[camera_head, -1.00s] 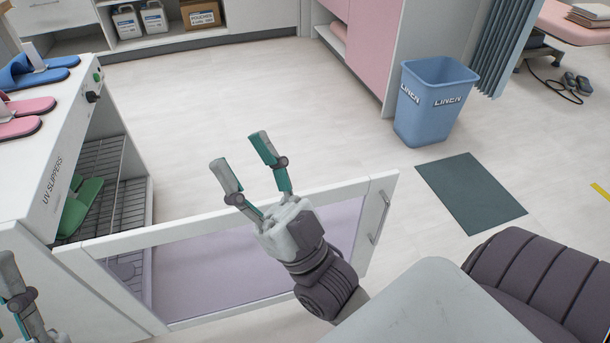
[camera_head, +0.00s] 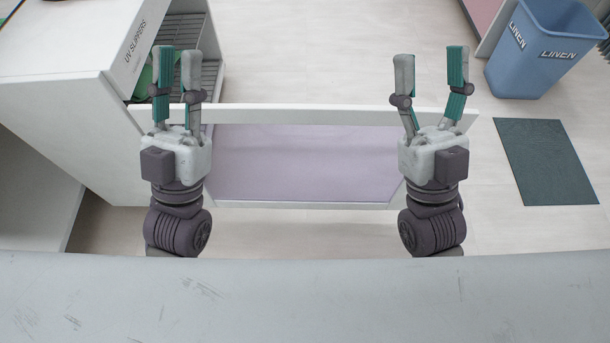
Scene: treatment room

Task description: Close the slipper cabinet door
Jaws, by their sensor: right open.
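The white slipper cabinet (camera_head: 75,40), marked UV SLIPPERS, stands at the left. Its door (camera_head: 300,113), a white frame with a pale purple pane, stands open and reaches right from the cabinet's front. The door's handle is not visible. A green slipper inside the cabinet is mostly hidden behind my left gripper. My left gripper (camera_head: 177,55) is open and empty, overlapping the door's hinge-side part in the view. My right gripper (camera_head: 430,58) is open and empty, overlapping the door's free end. I cannot tell whether either touches the door.
Wire racks (camera_head: 208,75) show inside the cabinet. A blue LINEN bin (camera_head: 540,60) stands at the top right, with a dark green mat (camera_head: 545,162) on the floor below it. The floor beyond the door is clear.

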